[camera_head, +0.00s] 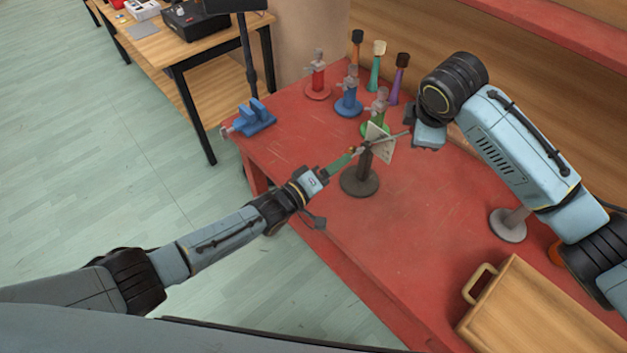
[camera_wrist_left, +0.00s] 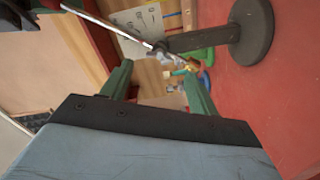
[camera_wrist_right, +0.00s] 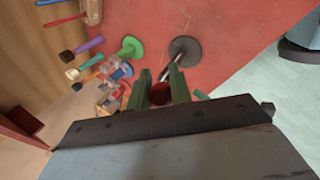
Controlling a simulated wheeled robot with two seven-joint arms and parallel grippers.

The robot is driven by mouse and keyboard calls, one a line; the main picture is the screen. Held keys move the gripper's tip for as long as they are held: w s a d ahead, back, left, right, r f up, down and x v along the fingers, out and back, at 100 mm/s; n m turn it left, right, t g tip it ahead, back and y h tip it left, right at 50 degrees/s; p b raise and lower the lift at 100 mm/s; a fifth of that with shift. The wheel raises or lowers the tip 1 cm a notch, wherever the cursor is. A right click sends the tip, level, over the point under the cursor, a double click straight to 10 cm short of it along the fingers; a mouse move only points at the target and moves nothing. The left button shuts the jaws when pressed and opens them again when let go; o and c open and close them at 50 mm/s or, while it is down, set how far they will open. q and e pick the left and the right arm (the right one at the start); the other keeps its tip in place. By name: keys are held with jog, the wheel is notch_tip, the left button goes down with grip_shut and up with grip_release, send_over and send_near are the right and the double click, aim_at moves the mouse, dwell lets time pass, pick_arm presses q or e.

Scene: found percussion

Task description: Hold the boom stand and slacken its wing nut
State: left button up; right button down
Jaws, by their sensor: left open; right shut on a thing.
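The boom stand has a dark round base (camera_head: 360,182), a short dark post and a thin grey rod (camera_head: 398,135) on top. It stands on the red table. My left gripper (camera_head: 344,160) is open beside the top of the post. In the left wrist view the post (camera_wrist_left: 205,38) and the small metal clamp parts are just beyond its green fingers (camera_wrist_left: 160,85); I cannot clearly make out the wing nut. My right gripper (camera_head: 415,135) is shut at the rod's far end. In the right wrist view a dark red round end (camera_wrist_right: 159,93) sits between its fingers.
A pale card (camera_head: 381,143) stands behind the post. Red (camera_head: 318,82), blue (camera_head: 348,100) and green (camera_head: 377,120) stands are behind it, with several coloured handles. A blue vise-like block (camera_head: 254,118) is at the left edge. A wooden tray (camera_head: 535,310) is front right. The table's front middle is clear.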

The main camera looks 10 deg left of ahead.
pick_arm(q)
jog(key=v, duration=0.7)
pick_arm(e)
jog(key=c, duration=1.2)
grip_release()
jog(key=shift+r, duration=0.1)
